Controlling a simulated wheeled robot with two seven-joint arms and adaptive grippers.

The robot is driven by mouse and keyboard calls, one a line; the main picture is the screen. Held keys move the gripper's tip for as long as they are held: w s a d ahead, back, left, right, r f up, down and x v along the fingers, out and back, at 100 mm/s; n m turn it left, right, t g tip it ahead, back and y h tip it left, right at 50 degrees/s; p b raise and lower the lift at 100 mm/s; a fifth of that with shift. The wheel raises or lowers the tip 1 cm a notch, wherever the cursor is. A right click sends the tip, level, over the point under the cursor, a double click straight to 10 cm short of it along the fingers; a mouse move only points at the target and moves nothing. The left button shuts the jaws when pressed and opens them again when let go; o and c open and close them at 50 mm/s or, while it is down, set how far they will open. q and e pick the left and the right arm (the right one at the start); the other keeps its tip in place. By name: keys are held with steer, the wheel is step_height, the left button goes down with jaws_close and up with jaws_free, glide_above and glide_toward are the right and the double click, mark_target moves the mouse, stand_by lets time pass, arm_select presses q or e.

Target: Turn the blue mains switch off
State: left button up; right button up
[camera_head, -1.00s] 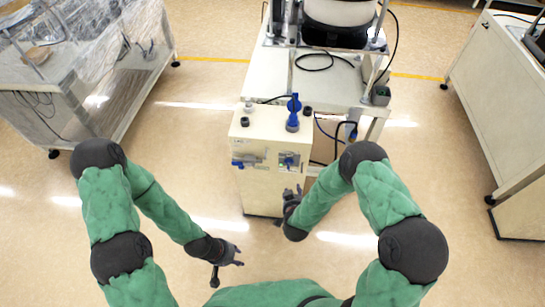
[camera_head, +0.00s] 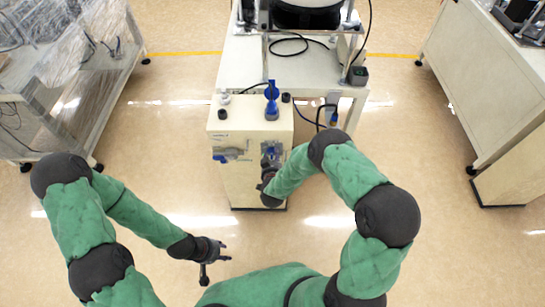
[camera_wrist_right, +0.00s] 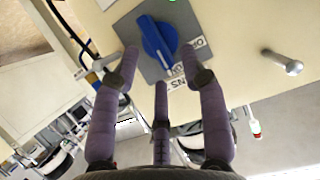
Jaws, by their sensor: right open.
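The blue mains switch (camera_wrist_right: 157,42) is a rotary knob on a grey plate (camera_wrist_right: 127,32) on the cream cabinet (camera_head: 243,168). In the right wrist view the knob is tilted, with a partly covered white label beside it. My right gripper (camera_wrist_right: 160,62) is open, with purple fingers to either side of the knob; I cannot tell whether they touch it. In the head view my right gripper (camera_head: 269,165) is in front of the cabinet and largely hides the switch. My left gripper (camera_head: 226,252) is open and empty, low at the left of the cabinet.
A blue valve (camera_head: 271,100) stands on the cabinet's top, and another blue handle (camera_head: 221,157) is on its front left. A metal bolt (camera_wrist_right: 282,62) sticks out beside the switch.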

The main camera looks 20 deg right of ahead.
steer(key=shift+x, duration=0.8)
steer(key=shift+c, duration=0.3)
jaws_close()
steer(key=shift+a, duration=0.1)
steer(key=n+h+b, duration=0.2)
steer(key=n, duration=0.2)
steer(key=a+f+n+h+b, duration=0.1)
steer(key=n+h, duration=0.1)
steer(key=n, duration=0.3)
steer(key=a+f+n+t+h+b, duration=0.1)
steer(key=n+h+b, duration=0.1)
steer(key=n+h, duration=0.1)
steer(key=shift+w+a+n+b, duration=0.2)
steer(key=shift+w+n+b, duration=0.1)
steer(key=shift+n, duration=0.4)
